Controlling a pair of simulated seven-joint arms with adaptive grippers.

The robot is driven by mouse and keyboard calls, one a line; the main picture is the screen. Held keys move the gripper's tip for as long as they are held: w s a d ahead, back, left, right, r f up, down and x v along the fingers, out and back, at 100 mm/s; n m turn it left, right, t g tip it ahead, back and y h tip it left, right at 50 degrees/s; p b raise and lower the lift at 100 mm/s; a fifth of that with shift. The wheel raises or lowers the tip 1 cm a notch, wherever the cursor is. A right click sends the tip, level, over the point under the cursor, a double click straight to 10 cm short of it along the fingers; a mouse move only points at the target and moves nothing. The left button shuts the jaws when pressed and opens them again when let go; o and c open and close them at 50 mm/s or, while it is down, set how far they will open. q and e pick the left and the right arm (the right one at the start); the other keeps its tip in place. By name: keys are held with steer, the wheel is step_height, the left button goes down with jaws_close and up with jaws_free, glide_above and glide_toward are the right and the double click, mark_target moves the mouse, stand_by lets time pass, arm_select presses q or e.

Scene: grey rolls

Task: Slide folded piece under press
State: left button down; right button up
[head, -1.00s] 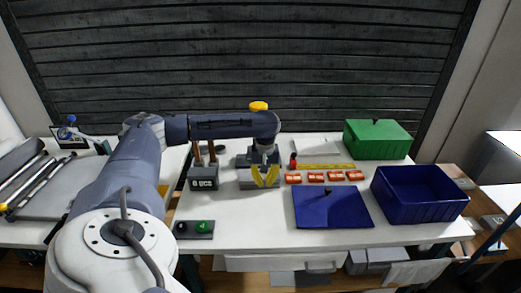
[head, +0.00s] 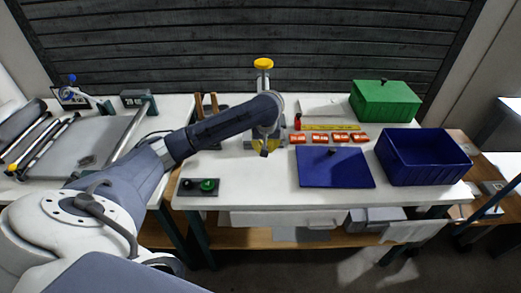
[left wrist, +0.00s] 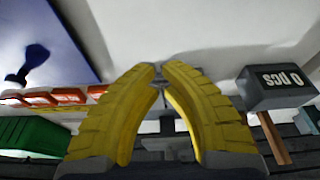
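The press shows as a yellow knob (head: 263,64) on a thin post at the middle back of the white bench, and my arm hides its lower part. My left gripper (head: 264,146) is in front of the press, low over the bench. In the left wrist view its yellow fingers (left wrist: 160,67) curve inward until their tips almost meet. I cannot tell whether something thin is between them. No folded piece can be made out for certain. My right gripper is not in view.
Several orange pieces (head: 315,138) lie in a row right of the gripper. A button panel (head: 198,187) lies at the front left.

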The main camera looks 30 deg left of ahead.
mark_target(264, 160)
arm_select(q)
steer(key=x, duration=0.7)
steer(key=shift+f, duration=0.35)
steer(key=shift+w+a+f, duration=0.2)
steer(key=shift+w+a, duration=0.4)
steer(key=shift+w, duration=0.2)
steer(key=shift+w+a, duration=0.65)
steer(key=shift+w, duration=0.25)
steer(key=shift+w+a, duration=0.65)
steer(key=shift+w, duration=0.3)
steer(key=shift+w+a, duration=0.65)
steer(key=shift+w, duration=0.25)
